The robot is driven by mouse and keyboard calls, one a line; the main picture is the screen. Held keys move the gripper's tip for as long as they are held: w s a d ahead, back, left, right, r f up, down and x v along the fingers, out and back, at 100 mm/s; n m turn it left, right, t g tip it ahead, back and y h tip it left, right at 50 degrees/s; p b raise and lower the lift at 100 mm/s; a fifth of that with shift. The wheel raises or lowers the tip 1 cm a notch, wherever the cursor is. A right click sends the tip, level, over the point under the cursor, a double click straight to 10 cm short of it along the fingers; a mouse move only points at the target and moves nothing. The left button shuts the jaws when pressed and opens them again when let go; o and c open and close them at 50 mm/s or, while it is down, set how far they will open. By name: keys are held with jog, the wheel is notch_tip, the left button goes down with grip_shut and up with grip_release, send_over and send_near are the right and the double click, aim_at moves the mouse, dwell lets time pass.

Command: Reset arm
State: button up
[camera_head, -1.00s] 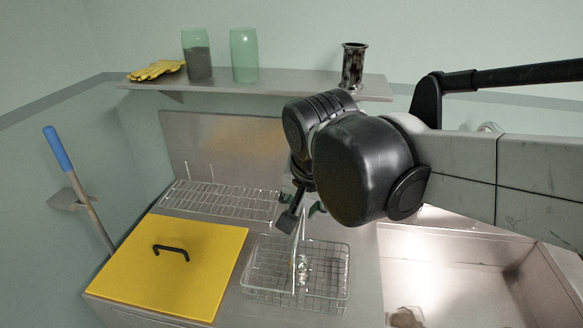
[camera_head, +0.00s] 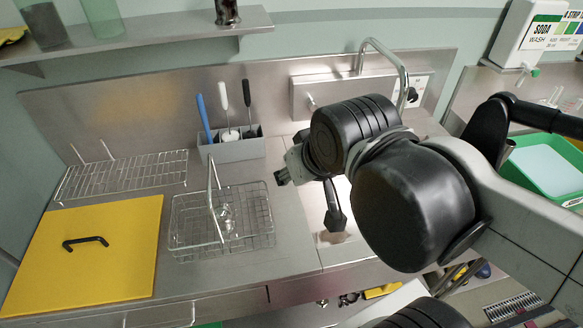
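My arm reaches in from the right of the head view, its black wrist large in the foreground. My gripper (camera_head: 309,196) hangs beyond the wrist, over the counter and the sink's left edge. Two dark finger ends show apart, with nothing visible between them; the wrist hides part of the gripper. The wire basket (camera_head: 188,238) stands on the steel counter, left of the gripper and apart from it. Its handle is upright, and small shiny things lie inside.
A yellow lid (camera_head: 105,268) with a black handle lies at left, below a wire rack (camera_head: 122,172). A grey holder (camera_head: 232,149) with brushes stands behind the basket. A tap (camera_head: 398,62) rises behind the sink. A shelf (camera_head: 150,32) spans upper left; a green tray (camera_head: 545,165) is at right.

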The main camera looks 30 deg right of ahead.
jog(key=shift+f, duration=0.1)
notch_tip(320, 180, down, 7)
jog(key=b, duration=0.7)
jog(key=shift+f, duration=0.2)
jog(key=shift+r, duration=0.1)
